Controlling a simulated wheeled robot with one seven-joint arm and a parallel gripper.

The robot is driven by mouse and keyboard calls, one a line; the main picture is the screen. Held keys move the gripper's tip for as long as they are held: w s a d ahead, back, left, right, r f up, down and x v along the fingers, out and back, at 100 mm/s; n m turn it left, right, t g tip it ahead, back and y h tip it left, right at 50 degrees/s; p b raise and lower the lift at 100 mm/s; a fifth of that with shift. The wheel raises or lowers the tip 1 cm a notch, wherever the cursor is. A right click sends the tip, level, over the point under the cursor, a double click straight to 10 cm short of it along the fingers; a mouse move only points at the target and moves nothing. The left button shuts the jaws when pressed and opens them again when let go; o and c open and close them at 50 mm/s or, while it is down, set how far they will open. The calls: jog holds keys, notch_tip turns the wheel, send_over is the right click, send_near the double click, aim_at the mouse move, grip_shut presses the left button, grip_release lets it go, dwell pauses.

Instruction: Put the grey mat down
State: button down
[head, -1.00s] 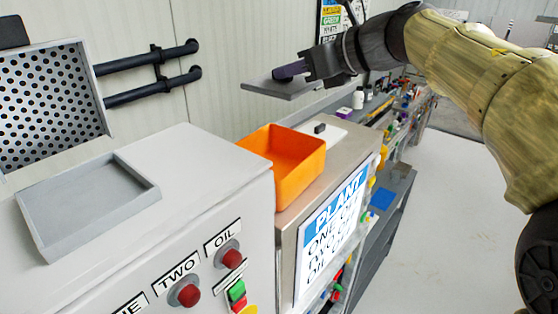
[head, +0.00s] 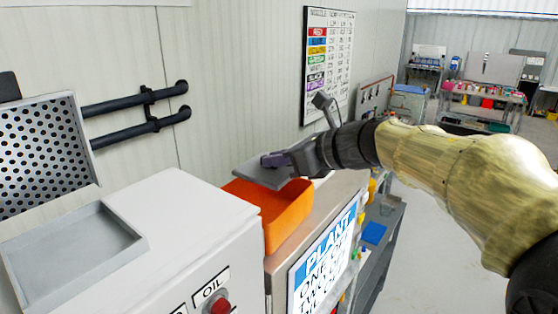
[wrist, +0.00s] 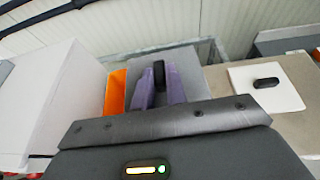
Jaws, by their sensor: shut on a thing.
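The grey mat (head: 258,174) is a thin flat plate, held over the orange bin (head: 287,226) in the head view. In the wrist view the grey mat (wrist: 203,55) has a black knob (wrist: 159,72) on top. My gripper (head: 272,160) has purple fingers and is shut on this knob. In the wrist view my gripper (wrist: 160,85) covers part of the mat. The mat hides part of the bin's opening, and whether it touches the rim I cannot tell.
A grey tray (head: 75,262) lies on the white cabinet (head: 180,215) at the left. A white plate with a black knob (wrist: 265,90) lies on the metal surface right of the mat. Black pipes (head: 130,105) run along the wall behind.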

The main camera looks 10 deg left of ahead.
jog(key=shift+f, duration=0.45)
jog(key=shift+f+b, duration=0.6)
jog(key=shift+b, duration=0.15)
jog(key=c, duration=1.4)
grip_release()
jog(key=shift+r, duration=0.1)
jog(key=shift+r+p, duration=0.75)
jog(key=shift+p, duration=0.2)
jog(key=b+v, duration=0.4)
jog(key=v, duration=0.8)
jog(key=shift+f, duration=0.25)
